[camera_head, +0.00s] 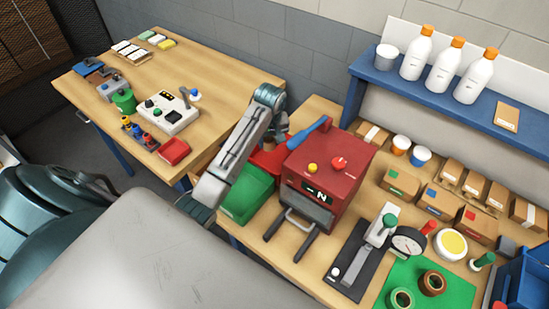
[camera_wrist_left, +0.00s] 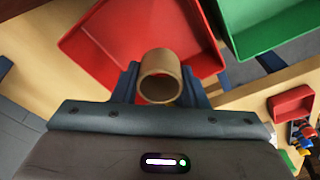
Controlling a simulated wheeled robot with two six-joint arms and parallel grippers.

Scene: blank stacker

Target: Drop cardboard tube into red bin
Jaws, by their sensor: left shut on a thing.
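The cardboard tube (camera_wrist_left: 160,62) is a short tan ring, seen end-on in the left wrist view. My left gripper (camera_wrist_left: 160,85) is shut on it, one blue finger on each side. The red bin (camera_wrist_left: 100,45) lies behind the tube in that view; the gap between them cannot be told. In the head view the red bin (camera_head: 266,160) is largely hidden behind my left arm and the red machine. My left gripper (camera_head: 279,135) is near it there, mostly hidden by the arm, and the tube is not clear. My right gripper is not in view.
A green bin (camera_head: 246,196) stands beside the red bin. The red machine (camera_head: 328,166), with a blue lever (camera_head: 308,134), stands close on the right. A press with a dial (camera_head: 408,241) and several small boxes crowd the bench. A small red tray (camera_head: 174,151) is on the left table.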

